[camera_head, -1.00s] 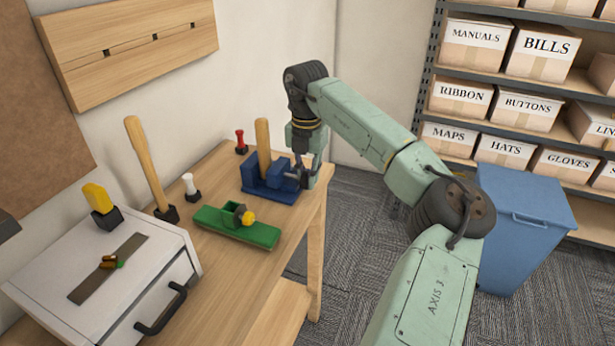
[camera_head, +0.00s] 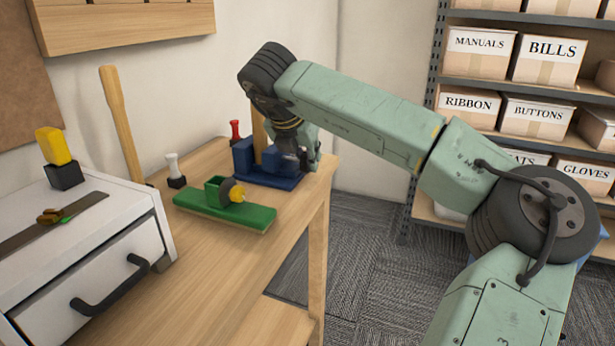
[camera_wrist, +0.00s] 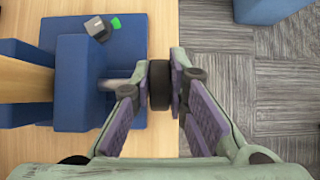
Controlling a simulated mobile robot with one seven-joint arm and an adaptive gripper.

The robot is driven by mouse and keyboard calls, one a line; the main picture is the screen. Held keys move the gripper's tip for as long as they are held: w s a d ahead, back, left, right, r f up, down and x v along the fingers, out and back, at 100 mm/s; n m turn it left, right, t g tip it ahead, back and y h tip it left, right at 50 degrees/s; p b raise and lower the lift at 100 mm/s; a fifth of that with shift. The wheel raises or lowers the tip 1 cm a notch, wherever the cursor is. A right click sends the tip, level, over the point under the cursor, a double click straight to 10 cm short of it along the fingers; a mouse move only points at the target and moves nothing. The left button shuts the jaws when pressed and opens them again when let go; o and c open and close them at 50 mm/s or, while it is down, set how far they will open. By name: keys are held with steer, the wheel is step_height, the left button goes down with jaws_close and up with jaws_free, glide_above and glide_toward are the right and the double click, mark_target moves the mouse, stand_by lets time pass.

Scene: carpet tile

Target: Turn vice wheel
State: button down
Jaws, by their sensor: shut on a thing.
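The blue vice (camera_head: 267,177) is on the far end of the wooden workbench, with an upright piece of wood (camera_head: 259,125) between its jaws. In the wrist view the vice's blue block (camera_wrist: 78,85) fills the left. A grey shaft runs right from it to a dark wheel (camera_wrist: 159,85) seen edge-on. My gripper (camera_wrist: 162,70) has its two purple-padded fingers on either side of the wheel, shut on it. In the head view my gripper (camera_head: 303,158) is at the right side of the vice, and the wheel is mostly hidden there.
A green fixture (camera_head: 225,210) with a yellow-tipped knob stands nearer on the workbench (camera_head: 190,265). White (camera_head: 173,165) and red (camera_head: 235,130) handles stand behind. A white drawer unit (camera_head: 90,275) is at left. Carpet lies right of the bench edge.

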steer(key=shift+t+b, duration=0.4)
steer(key=shift+b, duration=0.25)
steer(key=shift+r, duration=0.1)
steer(key=c, duration=1.6)
jaws_free()
steer(key=shift+o, duration=0.2)
steer(key=shift+h, duration=0.3)
steer(key=v, duration=1.2)
